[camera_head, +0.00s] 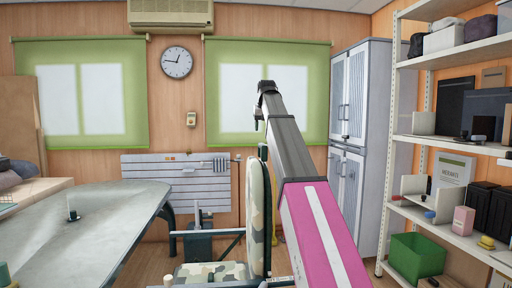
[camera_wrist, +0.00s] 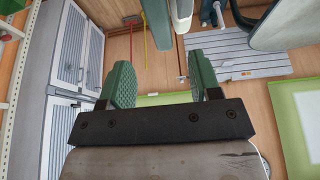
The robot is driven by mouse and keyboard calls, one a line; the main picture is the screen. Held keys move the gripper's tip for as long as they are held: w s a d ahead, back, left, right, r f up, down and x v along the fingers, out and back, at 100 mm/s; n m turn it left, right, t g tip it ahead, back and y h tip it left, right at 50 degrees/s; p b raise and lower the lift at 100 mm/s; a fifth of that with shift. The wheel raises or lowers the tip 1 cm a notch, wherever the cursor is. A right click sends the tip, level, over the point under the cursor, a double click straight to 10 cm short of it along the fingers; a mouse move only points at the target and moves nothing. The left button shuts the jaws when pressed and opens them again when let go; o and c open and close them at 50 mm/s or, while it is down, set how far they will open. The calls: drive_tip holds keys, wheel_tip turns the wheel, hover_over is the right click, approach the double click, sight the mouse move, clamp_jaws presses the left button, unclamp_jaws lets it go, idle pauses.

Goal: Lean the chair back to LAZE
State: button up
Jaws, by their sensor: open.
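The chair has a camouflage-patterned backrest (camera_head: 258,215), which stands upright, seen nearly edge-on in the head view. Its camouflage seat (camera_head: 212,273) shows at the bottom of that view. I see no LAZE marking that I can read. My gripper (camera_head: 261,116) is at the end of my raised arm, which appears above the top of the backrest; the depth between them is unclear. In the wrist view my gripper (camera_wrist: 163,82) has two green ridged fingers set wide apart, with nothing between them. Parts at the top of the wrist view may belong to the chair, but I cannot tell.
A grey table (camera_head: 95,225) fills the left. A slatted white panel (camera_head: 150,180) is on the back wall behind the chair. A tall grey cabinet (camera_head: 372,140) and a white shelf unit (camera_head: 450,140) with a green bin (camera_head: 417,257) stand at right.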

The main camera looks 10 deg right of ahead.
sight(263, 146)
drive_tip(key=x, duration=1)
drive_tip(key=shift+w+f, duration=0.15)
drive_tip(key=shift+d, duration=0.1)
clamp_jaws()
